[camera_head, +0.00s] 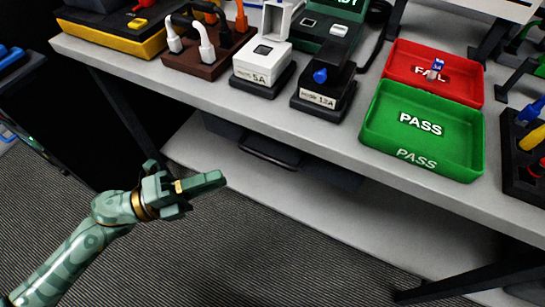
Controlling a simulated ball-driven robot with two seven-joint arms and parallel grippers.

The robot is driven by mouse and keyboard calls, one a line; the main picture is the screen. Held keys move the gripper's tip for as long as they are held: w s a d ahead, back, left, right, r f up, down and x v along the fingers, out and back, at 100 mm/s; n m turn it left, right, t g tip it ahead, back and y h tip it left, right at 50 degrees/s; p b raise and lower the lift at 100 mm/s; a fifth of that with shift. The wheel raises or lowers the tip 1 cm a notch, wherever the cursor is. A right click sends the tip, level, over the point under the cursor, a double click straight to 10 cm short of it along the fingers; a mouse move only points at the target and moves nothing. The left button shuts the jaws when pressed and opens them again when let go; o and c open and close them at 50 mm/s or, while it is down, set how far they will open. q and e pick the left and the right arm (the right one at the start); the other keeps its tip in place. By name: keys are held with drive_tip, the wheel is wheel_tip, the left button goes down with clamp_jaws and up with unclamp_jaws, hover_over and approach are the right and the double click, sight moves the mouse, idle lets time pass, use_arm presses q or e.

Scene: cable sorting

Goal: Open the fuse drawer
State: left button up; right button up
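A dark drawer (225,129) hangs under the front edge of the workbench, left of the middle of the view. A dark bar handle (268,157) shows on its front. The drawer looks pushed in, and no inside of it shows. My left gripper (205,183) is green and comes in from the lower left, in front of and below the bench edge. It is left of and lower than the handle in the picture and appears apart from it. Its fingers overlap from this angle, so their opening is unclear. Nothing is seen held. My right gripper is out of view.
On the bench (215,93) stand a white 5A unit (262,62), a dark 13A unit (325,88), a brown plug holder (205,45), a red FAIL tray (462,86) holding a small blue-and-white item, and a green PASS tray (400,139). A lower shelf (330,213) lies below the drawer.

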sight(273, 158)
use_arm(q)
drive_tip(key=b+x, duration=0.1)
drive_tip(key=x, duration=1.1)
drive_tip(key=shift+w+d, duration=0.15)
drive_tip(key=shift+d, duration=0.1)
clamp_jaws()
